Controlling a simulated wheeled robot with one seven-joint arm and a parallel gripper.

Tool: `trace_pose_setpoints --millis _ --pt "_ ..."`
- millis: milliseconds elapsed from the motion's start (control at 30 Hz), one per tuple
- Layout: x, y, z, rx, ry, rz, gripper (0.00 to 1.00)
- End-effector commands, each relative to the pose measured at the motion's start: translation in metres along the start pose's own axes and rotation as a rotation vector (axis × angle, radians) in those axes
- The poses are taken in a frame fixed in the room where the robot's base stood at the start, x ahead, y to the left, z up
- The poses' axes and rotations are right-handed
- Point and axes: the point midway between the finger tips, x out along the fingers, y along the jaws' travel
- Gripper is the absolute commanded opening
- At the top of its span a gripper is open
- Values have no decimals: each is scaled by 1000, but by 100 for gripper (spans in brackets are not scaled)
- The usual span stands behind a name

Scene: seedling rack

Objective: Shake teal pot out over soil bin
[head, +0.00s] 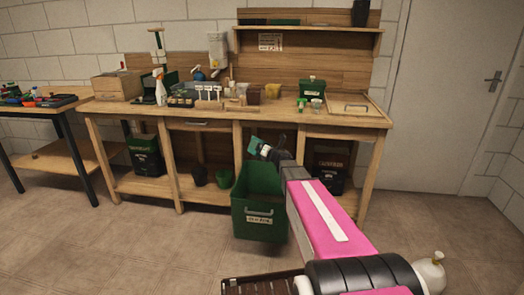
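My gripper (262,150) is at the end of my outstretched arm, over the back part of the soil bin's opening. It appears shut on the small teal pot (254,146), which is tilted at its tip; the fingers are too small to make out well. The pot's mouth and any contents cannot be made out. The soil bin (257,222) is a dark green open box with a grey handle and a white label on its front. It is in front of the bench, and my arm covers its right side.
A wooden potting bench (330,117) stands behind the bin, with a spray bottle (160,88), a green box (312,89) and small pots on top. Dark pots (224,177) sit on its lower shelf. A slatted crate (262,286) is at the bottom edge. The floor at left is clear.

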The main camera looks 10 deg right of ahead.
Motion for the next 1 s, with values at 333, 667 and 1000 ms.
trace_pose_setpoints --millis 333,667,1000 --pt "-2 19 10 -481 -3 -7 62" --pt "-2 28 15 -611 -4 -11 62" --pt "-2 28 15 -608 -4 -11 62"
